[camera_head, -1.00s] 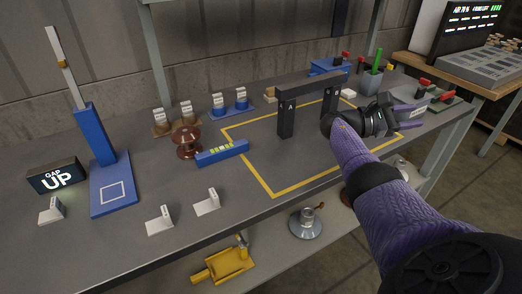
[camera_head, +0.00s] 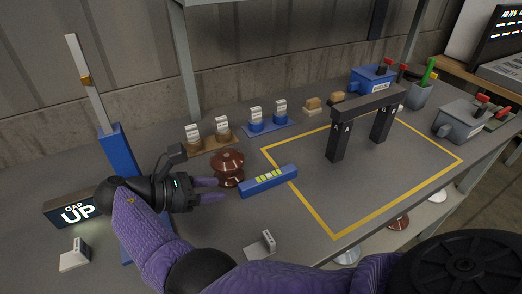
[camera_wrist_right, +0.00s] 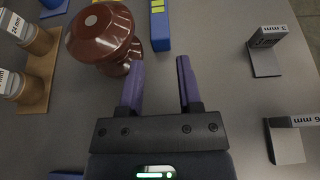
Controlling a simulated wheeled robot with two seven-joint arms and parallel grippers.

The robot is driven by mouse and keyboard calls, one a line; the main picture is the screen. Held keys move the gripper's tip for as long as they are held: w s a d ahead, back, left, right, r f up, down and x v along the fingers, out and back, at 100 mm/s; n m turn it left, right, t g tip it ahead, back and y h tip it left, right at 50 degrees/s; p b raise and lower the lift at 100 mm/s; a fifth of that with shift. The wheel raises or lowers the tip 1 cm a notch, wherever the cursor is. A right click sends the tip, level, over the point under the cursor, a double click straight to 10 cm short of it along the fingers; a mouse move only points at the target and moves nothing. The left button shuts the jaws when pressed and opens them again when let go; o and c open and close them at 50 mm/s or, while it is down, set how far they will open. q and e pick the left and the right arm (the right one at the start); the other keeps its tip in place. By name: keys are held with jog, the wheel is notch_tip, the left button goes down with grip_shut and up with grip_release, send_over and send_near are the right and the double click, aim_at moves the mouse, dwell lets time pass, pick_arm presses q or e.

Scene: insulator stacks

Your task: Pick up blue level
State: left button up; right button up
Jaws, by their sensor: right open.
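The blue level (camera_head: 268,181) lies on the grey table, a long blue bar with yellow-green marks on top. It lies just right of the brown insulator (camera_head: 228,167). In the right wrist view the level's near end (camera_wrist_right: 160,30) shows ahead of the fingertips, cut off by the top edge. My right gripper (camera_head: 220,189) is open and empty, left of the level and close to the insulator. The right wrist view shows its two purple fingers (camera_wrist_right: 158,75) apart, with bare table between them. My left gripper is not in view.
The brown insulator (camera_wrist_right: 102,32) stands close beside the left finger in the wrist view. Small labelled blocks (camera_head: 262,246) stand near the front. A black bridge-like frame (camera_head: 368,104) stands in the yellow-outlined area. The blue gauge stand (camera_head: 119,150) and GAP UP sign (camera_head: 70,210) are at the left.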

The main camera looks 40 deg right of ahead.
aim_at(239, 188)
jog(key=b+x, duration=0.1)
jog(key=x, duration=0.5)
jog(key=shift+s+d+f, duration=0.15)
jog(key=shift+d+f, duration=0.1)
jog(key=shift+f, duration=0.1)
jog(key=shift+r, duration=0.1)
grip_shut()
